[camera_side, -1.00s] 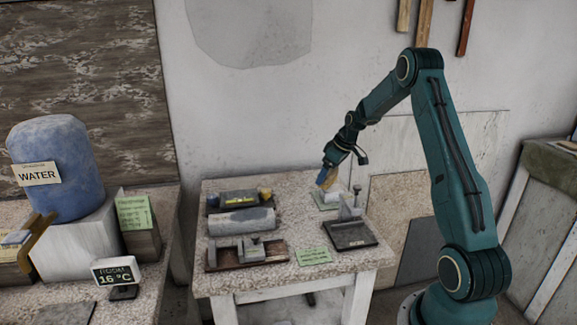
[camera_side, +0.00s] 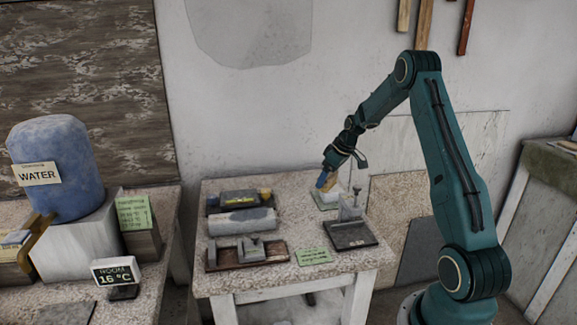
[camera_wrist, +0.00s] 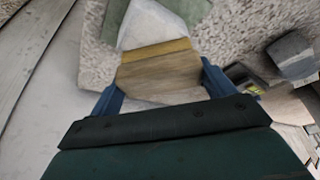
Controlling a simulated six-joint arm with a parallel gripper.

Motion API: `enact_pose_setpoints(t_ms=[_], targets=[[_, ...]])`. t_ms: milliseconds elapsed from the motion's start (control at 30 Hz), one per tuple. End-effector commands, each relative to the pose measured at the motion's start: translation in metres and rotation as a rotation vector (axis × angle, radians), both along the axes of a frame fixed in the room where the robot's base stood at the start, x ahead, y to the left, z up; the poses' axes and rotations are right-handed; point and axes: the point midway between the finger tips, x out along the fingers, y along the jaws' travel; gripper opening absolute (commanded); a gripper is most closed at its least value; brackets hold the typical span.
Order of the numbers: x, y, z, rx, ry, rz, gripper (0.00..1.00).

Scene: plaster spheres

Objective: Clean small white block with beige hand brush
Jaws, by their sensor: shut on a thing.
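My gripper (camera_side: 328,178) is over the far right part of the stone-topped table. Its blue fingers (camera_wrist: 162,88) are shut on the beige hand brush (camera_wrist: 160,76), which has a yellowish band at its far edge. In the side view the brush (camera_side: 327,187) is small and partly hidden by the fingers. The small white block (camera_side: 325,199) lies directly below it on a greenish base.
A dark stand with an upright metal post (camera_side: 350,232) is close in front of the block. A grey roller (camera_side: 242,221) and a wooden tray with metal blocks (camera_side: 248,253) are on the left. A green note (camera_side: 313,256) lies near the front edge.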

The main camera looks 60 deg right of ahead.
Motion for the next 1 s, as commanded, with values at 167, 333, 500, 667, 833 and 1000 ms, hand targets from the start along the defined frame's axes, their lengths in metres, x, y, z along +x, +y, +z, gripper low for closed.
enact_pose_setpoints(t_ms=[167,333,500,667,833,1000], targets=[[0.000,-0.003,0.000,-0.001,-0.001,0.000,0.63],[0.000,-0.009,0.001,0.000,0.000,0.000,0.63],[0.000,-0.011,0.002,0.000,0.000,0.001,0.63],[0.000,-0.013,0.002,0.000,-0.001,0.000,0.63],[0.000,-0.020,0.001,-0.001,-0.001,-0.001,0.63],[0.000,-0.023,0.001,-0.001,-0.001,0.000,0.63]])
